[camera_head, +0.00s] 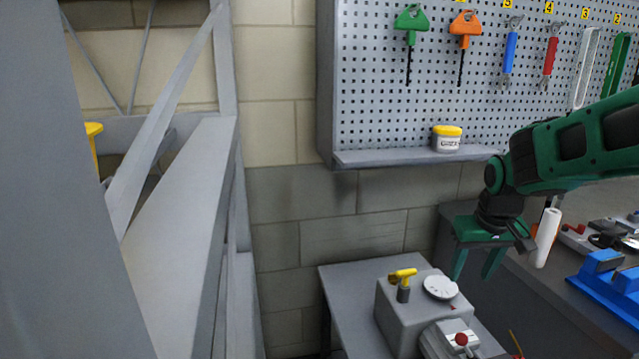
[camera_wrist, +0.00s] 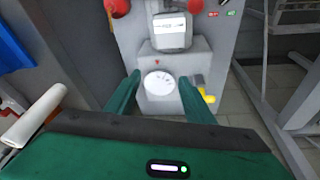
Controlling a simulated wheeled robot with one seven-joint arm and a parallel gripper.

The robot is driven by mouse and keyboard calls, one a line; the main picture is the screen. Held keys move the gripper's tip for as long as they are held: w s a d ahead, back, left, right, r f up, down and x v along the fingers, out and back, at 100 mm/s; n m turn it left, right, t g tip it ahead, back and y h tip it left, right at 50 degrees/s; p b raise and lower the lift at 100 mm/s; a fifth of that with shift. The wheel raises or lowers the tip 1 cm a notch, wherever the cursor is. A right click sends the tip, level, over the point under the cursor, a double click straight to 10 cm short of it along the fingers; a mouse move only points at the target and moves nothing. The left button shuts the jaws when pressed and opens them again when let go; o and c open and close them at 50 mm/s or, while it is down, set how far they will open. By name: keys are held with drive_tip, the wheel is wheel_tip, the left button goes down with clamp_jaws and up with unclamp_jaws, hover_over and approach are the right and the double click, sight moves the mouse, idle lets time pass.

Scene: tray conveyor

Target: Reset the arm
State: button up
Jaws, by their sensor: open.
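My gripper (camera_head: 478,265) is green and points down at the end of my green arm, at the right of the head view. Its two fingers are apart with nothing seen between them. It hangs above and to the right of a grey machine box (camera_head: 398,312) with a round white dial (camera_head: 440,287) on top. In the wrist view the dial (camera_wrist: 159,83) shows between and beyond the two fingers of my gripper (camera_wrist: 160,85). I cannot tell the exact gap between the fingers and the box.
A yellow-handled lever (camera_head: 403,277) stands beside the dial. A bench with a white roll (camera_head: 546,238) and a blue fixture (camera_head: 606,285) is at the right. A pegboard (camera_head: 380,110) with hanging tools and a shelf holding a yellow-lidded jar (camera_head: 447,140) is behind. Grey framework fills the left.

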drive_tip(key=s+d+m+g, duration=0.1)
drive_tip(key=s+d+m, duration=0.1)
drive_tip(key=s, duration=1.2)
drive_tip(key=s+d+f+m+g, duration=0.1)
drive_tip(key=s+d+m+g, duration=0.1)
drive_tip(key=s, duration=1.2)
drive_tip(key=d+m, duration=0.1)
drive_tip(key=d, duration=0.1)
drive_tip(key=shift+d+m+y, duration=0.3)
drive_tip(key=shift+d+y, duration=0.05)
drive_tip(key=shift+y, duration=0.05)
drive_tip(key=shift+w+f, duration=0.25)
drive_tip(key=shift+w, duration=0.45)
